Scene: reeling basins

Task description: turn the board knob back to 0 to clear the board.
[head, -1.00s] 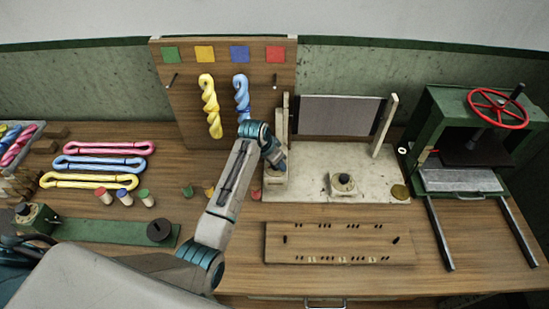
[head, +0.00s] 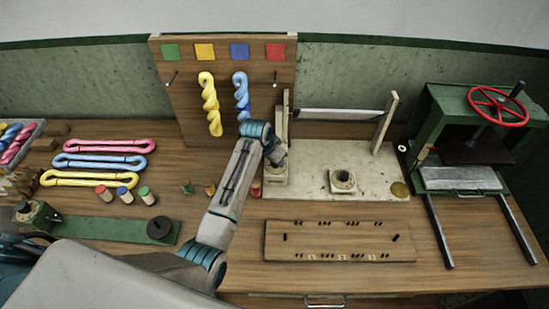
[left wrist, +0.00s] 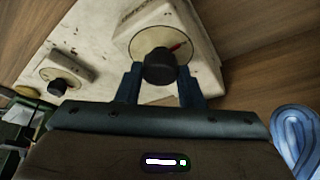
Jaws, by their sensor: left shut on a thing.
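The black board knob (left wrist: 160,68), on a round dial with a red pointer, sits on a pale block in the left wrist view. The pointer aims up and right; I cannot read the dial marks. My left gripper (left wrist: 159,76) is shut on this knob, one finger on each side. In the head view my left gripper (head: 279,162) is at the block beside the left post and hides the knob. The board (head: 338,114) hangs between two posts and is seen almost edge-on, as a thin strip. My right gripper is not in view.
A second black knob (head: 342,177) stands on the pale base (head: 305,185). A slotted wooden plank (head: 340,242) lies in front. A green press (head: 465,130) with a red wheel stands right. Yellow and blue skeins hang on the wooden panel (head: 180,110) behind my arm.

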